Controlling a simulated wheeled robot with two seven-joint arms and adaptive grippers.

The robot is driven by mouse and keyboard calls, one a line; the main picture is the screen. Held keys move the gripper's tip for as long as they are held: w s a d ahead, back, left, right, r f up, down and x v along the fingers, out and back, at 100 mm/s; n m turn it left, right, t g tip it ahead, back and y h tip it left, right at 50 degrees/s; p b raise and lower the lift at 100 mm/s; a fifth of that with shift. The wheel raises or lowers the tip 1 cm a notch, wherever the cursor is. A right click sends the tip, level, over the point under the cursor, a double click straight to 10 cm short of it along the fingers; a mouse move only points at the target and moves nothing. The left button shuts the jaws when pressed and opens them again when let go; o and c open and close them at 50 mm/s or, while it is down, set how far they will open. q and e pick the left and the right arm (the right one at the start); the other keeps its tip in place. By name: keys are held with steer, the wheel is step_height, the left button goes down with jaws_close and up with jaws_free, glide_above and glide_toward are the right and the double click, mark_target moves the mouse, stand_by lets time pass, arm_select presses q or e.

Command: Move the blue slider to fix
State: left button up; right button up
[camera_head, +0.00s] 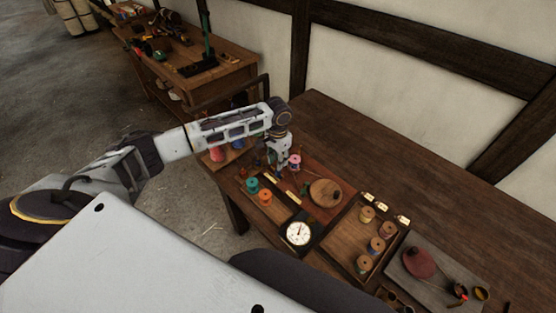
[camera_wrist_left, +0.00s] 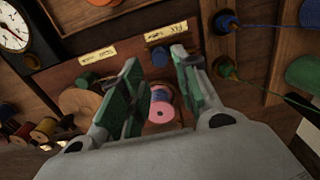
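My left gripper (camera_head: 279,168) reaches down over the reddish-brown board on the bench. In the left wrist view my left gripper (camera_wrist_left: 157,65) is open, its green-padded fingers apart. A small blue knob (camera_wrist_left: 160,57) shows between the fingertips, below a yellow label (camera_wrist_left: 167,34); I cannot tell whether they touch it. A second yellow label (camera_wrist_left: 98,55) is to the left; the writing is too small to read. Another blue knob (camera_wrist_left: 225,22) with a blue cord sits on wood at the upper right. Which knob is the slider is unclear. My right gripper is not in view.
A pink-and-blue spool (camera_wrist_left: 161,106) shows between the fingers. Teal (camera_head: 252,185) and orange (camera_head: 265,197) spools, a round wooden disc (camera_head: 326,193) and a white dial (camera_head: 299,233) are close by. A tray (camera_head: 345,238) of spools is to the right.

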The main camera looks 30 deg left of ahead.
arm_select(q)
steer(key=shift+f+b, duration=0.9)
step_height(320, 180, down, 2)
steer(key=shift+f, duration=1.35)
steer(key=shift+w+a+r+p, duration=0.1)
steer(key=shift+w+a+p, duration=0.1)
steer(key=shift+a+p, duration=0.4)
steer(key=shift+w+a+p, duration=0.15)
steer(key=shift+a+p, duration=0.3)
steer(key=shift+p, duration=0.1)
steer(key=shift+w+a+p, duration=0.35)
steer(key=shift+a+p, duration=0.4)
steer(key=shift+a, duration=0.2)
steer(key=shift+d+p, duration=0.2)
steer(key=shift+p, duration=0.35)
